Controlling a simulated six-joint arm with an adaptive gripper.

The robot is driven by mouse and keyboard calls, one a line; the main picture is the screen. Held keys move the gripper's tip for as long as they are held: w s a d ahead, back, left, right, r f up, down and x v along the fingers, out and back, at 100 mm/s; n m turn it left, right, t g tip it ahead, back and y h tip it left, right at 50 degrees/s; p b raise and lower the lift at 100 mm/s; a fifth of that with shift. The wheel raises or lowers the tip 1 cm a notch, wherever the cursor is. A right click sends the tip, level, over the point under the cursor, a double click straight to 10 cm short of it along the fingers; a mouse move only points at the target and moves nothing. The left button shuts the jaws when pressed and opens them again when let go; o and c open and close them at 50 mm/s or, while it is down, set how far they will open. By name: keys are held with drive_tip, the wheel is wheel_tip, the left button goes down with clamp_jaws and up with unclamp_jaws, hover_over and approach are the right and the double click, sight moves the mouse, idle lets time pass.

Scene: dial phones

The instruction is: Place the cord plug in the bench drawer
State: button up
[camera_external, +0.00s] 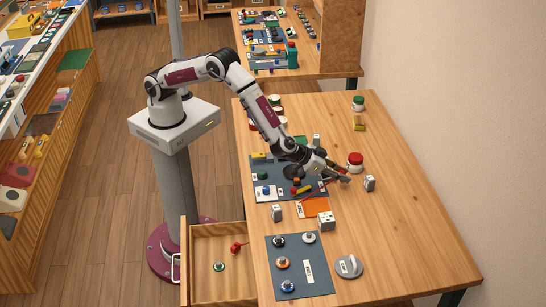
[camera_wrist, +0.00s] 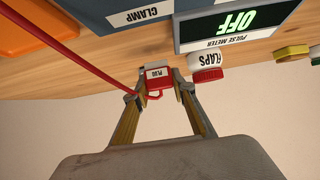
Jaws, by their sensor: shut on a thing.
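My gripper (camera_wrist: 157,88) is shut on the cord plug (camera_wrist: 157,74), a small red and white block labelled PLUG. A red cord (camera_wrist: 75,55) runs from the plug to the upper left of the wrist view. In the external view my gripper (camera_external: 340,176) is over the right part of the bench, beyond the grey panel, and the plug is too small to make out there. The bench drawer (camera_external: 208,288) is pulled open at the bench's left front side. A small red thing and a green-ringed piece lie inside it.
A red-lidded jar (camera_external: 355,161) and a small grey block (camera_external: 370,183) stand close to my gripper. An orange card (camera_external: 310,208), a white block (camera_external: 326,221) and a panel of knobs (camera_external: 300,267) lie toward the front. The bench's right front is clear.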

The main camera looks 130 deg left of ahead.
wheel_tip(320, 180, up, 8)
drive_tip(key=shift+f, duration=0.25)
drive_tip(key=shift+s+f, duration=0.1)
idle(0.9)
